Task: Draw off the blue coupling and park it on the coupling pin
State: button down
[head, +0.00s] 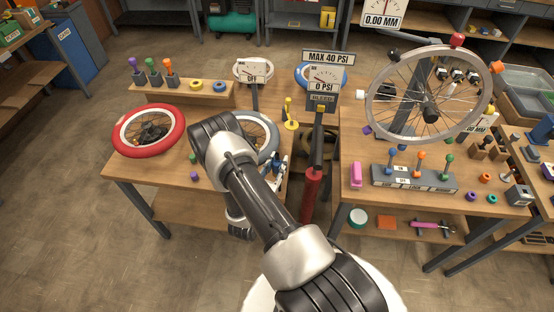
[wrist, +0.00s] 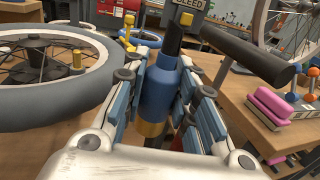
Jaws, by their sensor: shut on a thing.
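The blue coupling (wrist: 158,90) is upright between the two fingers of my gripper (wrist: 165,100), which is shut on it. A gold-coloured end shows below the coupling, and a dark stem rises behind its top. I cannot tell whether the coupling is still joined to anything below. In the head view my gripper (head: 277,166) is at the table's front edge, beside the grey-tyred wheel (head: 268,128), partly hidden by my arm. A yellow upright pin on a round base (head: 290,114) stands behind it, also in the wrist view (wrist: 129,24); I cannot tell whether it is the coupling pin.
The red pump (head: 311,190) with a dark handle (wrist: 240,54) stands close right of my gripper, under the gauge (head: 323,75). A pink block (head: 356,174) lies on the right table. A red-tyred wheel (head: 176,118) lies on the left table.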

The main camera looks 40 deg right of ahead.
jog(key=shift+f, duration=0.1)
jog(key=shift+f+b, duration=2.65)
jog(key=shift+f, duration=0.15)
jog(key=shift+f+b, duration=1.8)
jog(key=shift+b, duration=0.05)
jog(key=c, duration=1.2)
grip_release()
jog(key=v, duration=1.2)
jog(key=shift+s+r, duration=0.1)
